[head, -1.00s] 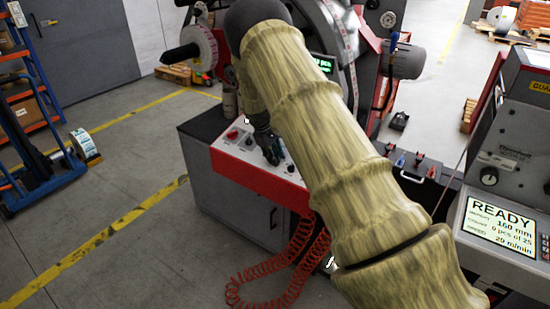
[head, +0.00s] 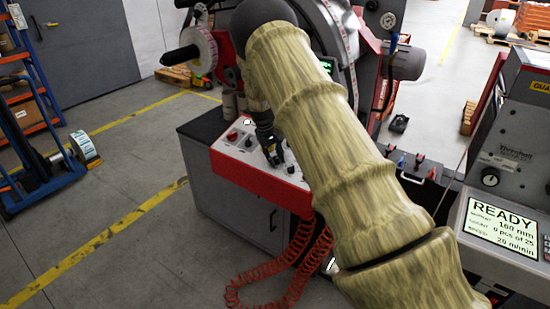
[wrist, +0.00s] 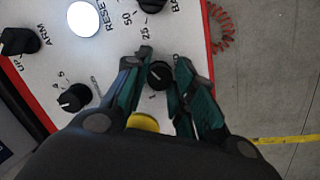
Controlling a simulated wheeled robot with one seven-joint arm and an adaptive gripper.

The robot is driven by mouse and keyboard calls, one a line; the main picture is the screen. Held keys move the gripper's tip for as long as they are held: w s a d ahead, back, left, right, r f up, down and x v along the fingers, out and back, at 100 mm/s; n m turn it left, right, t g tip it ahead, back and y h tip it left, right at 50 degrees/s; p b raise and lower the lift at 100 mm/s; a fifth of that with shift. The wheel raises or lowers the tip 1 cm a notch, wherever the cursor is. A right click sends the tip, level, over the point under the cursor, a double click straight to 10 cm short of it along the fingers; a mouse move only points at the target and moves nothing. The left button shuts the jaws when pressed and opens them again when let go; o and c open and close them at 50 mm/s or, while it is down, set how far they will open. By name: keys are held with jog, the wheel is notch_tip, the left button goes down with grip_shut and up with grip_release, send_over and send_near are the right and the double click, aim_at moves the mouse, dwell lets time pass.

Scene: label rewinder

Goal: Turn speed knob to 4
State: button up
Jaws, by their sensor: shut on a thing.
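My gripper (head: 273,154) is down at the white-topped, red-fronted control panel (head: 257,181) in the head view. In the wrist view its green fingers (wrist: 164,60) stand on both sides of a small black knob (wrist: 159,76), shut on it. A white pointer mark shows on this knob, and a "1" is printed below it. Its name and other numbers are hidden, so I cannot tell its full setting. Another black knob (wrist: 74,97), with 4, 5 and 6 printed near it, sits to the left, clear of the fingers.
A white button (wrist: 83,19) marked RESET, a black ARM/UP knob (wrist: 20,41) and another knob (wrist: 152,4) are on the panel. A yellow round part (wrist: 143,122) lies near the gripper's base. A red coiled hose (head: 272,290) hangs below the panel.

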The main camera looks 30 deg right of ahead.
aim_at(269, 166)
jog(key=o, duration=1)
jog(key=shift+r, duration=0.1)
jog(key=v, duration=1.1)
jog(key=shift+r, duration=0.4)
